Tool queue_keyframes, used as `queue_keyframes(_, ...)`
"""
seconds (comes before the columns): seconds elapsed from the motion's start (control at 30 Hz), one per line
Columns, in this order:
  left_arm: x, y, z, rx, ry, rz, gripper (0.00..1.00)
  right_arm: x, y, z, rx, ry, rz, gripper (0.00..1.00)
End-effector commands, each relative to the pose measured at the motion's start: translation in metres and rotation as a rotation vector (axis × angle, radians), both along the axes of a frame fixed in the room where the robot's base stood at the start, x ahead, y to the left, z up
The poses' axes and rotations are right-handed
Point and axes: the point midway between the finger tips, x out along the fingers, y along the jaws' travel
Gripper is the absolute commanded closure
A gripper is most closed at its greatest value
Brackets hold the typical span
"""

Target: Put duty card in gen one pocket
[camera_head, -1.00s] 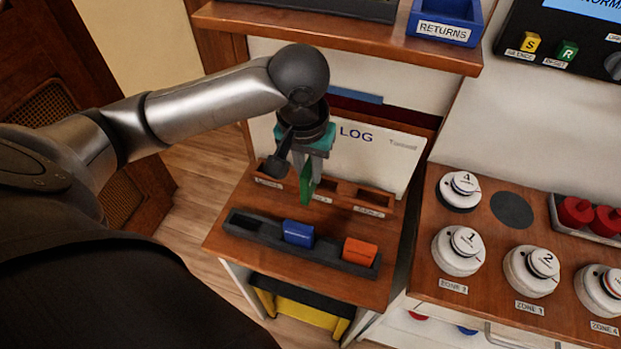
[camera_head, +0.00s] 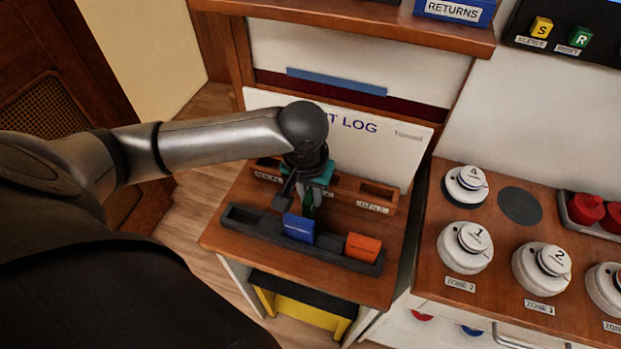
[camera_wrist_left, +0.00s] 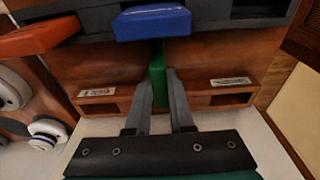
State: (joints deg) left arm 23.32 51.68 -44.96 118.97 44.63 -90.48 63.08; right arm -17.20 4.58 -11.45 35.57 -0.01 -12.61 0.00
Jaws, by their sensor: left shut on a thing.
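My left gripper (camera_head: 308,190) is shut on a green card (camera_head: 308,203) and points down over the middle of the wooden pocket rack (camera_head: 346,188). In the left wrist view the green card (camera_wrist_left: 157,72) stands upright between the two fingers (camera_wrist_left: 162,82). It is in line with the middle of the rack, between the two outer pockets. The fingers hide the middle pocket, so I cannot tell whether the card's lower edge is inside it. The outer pockets look empty; their labels are too small to read surely. My right gripper is not in view.
A dark slotted tray (camera_head: 247,221) in front of the rack holds a blue card (camera_head: 298,228) and an orange card (camera_head: 363,248). A white log board (camera_head: 390,155) stands behind the rack. Detector heads (camera_head: 465,248) sit on the panel at right.

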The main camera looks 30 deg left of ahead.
Motion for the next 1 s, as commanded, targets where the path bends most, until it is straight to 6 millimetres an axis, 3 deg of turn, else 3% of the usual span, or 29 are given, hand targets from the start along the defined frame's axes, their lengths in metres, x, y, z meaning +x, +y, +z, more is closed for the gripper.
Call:
queue_keyframes(0.13,0.0,0.0,-0.003,0.0,0.001,0.0,1.0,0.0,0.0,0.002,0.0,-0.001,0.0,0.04)
queue_keyframes(0.17,0.0,0.0,-0.003,0.0,0.0,0.0,0.76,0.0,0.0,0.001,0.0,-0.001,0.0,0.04)
queue_keyframes(0.4,0.0,0.0,-0.003,0.0,0.0,0.0,0.5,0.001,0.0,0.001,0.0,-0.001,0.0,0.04)
queue_keyframes(0.73,0.001,0.0,0.001,0.001,-0.003,0.0,0.5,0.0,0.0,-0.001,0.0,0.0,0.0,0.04)
queue_keyframes(1.0,-0.006,-0.002,0.053,0.0,-0.004,-0.001,0.5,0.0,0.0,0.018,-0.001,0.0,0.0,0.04)
